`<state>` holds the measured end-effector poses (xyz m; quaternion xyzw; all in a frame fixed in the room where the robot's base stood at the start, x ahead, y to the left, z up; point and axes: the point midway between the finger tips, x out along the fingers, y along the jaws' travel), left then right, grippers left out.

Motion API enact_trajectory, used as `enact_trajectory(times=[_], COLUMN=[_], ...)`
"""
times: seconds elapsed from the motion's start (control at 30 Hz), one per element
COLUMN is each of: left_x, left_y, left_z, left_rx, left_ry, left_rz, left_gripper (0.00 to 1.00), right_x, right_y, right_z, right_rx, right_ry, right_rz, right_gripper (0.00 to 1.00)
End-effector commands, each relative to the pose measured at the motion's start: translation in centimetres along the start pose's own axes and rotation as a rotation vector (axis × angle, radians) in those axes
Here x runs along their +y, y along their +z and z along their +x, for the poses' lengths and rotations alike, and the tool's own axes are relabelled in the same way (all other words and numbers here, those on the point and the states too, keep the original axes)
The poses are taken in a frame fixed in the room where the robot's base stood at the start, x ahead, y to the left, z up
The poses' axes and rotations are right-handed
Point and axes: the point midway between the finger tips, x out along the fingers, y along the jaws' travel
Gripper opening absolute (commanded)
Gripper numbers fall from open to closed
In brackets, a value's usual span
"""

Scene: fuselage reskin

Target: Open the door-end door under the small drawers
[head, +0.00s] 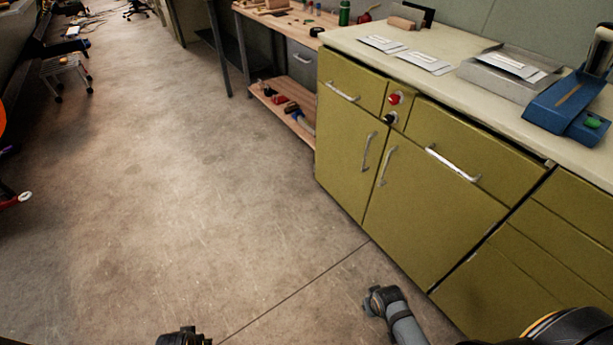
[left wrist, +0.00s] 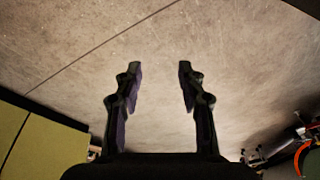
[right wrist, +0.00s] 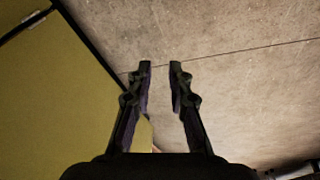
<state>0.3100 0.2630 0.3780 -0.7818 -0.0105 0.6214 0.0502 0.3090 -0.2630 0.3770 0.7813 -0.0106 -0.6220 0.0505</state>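An olive-yellow cabinet stands at the right in the head view. A small drawer (head: 352,84) and a wider drawer (head: 465,150) sit above two doors. The left door (head: 343,145) and the right door (head: 425,220) both look shut. Their upright handles (head: 368,152) and (head: 387,165) lie close together at the middle seam. My right gripper (head: 374,302) is low in front of the cabinet, apart from the doors; the right wrist view shows its fingers (right wrist: 160,65) open and empty. My left gripper (head: 183,338) is at the bottom edge; the left wrist view shows its fingers (left wrist: 160,68) open and empty.
Red (head: 396,98) and black (head: 390,118) knobs sit between the drawers. Papers (head: 425,62) and a blue tool (head: 565,108) lie on the worktop. A wooden bench (head: 290,120) stands beyond the cabinet.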

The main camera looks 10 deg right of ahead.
Motion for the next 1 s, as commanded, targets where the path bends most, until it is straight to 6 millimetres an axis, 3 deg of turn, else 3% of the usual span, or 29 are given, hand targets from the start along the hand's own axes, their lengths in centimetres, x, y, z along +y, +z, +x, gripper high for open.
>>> enact_trajectory(times=[0.03, 0.27, 0.43, 0.7, 0.83, 1.0], left_x=[0.4, 1.1, 1.8, 2.6, 2.6, 2.1], left_y=[-0.5, -3.1, -6.1, -16.4, -19.8, -21.9], left_z=[1.7, -1.4, -3.8, -11.8, -16.4, -22.6], left_rx=[0.017, 0.086, 0.255, 0.842, 1.12, 1.453], left_ry=[-0.001, 0.0, 0.011, 0.045, 0.056, 0.059], left_rz=[0.003, 0.011, 0.015, -0.004, -0.025, -0.057], left_gripper=[0.4, 0.4, 0.4, 0.4, 0.4, 0.4], right_x=[-0.4, -0.2, 2.3, 11.6, 14.7, 16.8], right_y=[-0.5, -3.1, -6.0, -17.9, -23.4, -29.0], right_z=[1.7, -1.3, -2.8, -7.7, -10.9, -15.0], right_rx=[0.018, 0.075, 0.203, 0.729, 0.988, 1.242], right_ry=[0.001, 0.026, 0.123, 0.329, 0.32, 0.224], right_rz=[-0.003, 0.003, 0.076, 0.297, 0.319, 0.274], right_gripper=[0.19, 0.19, 0.19, 0.19, 0.19, 0.19])
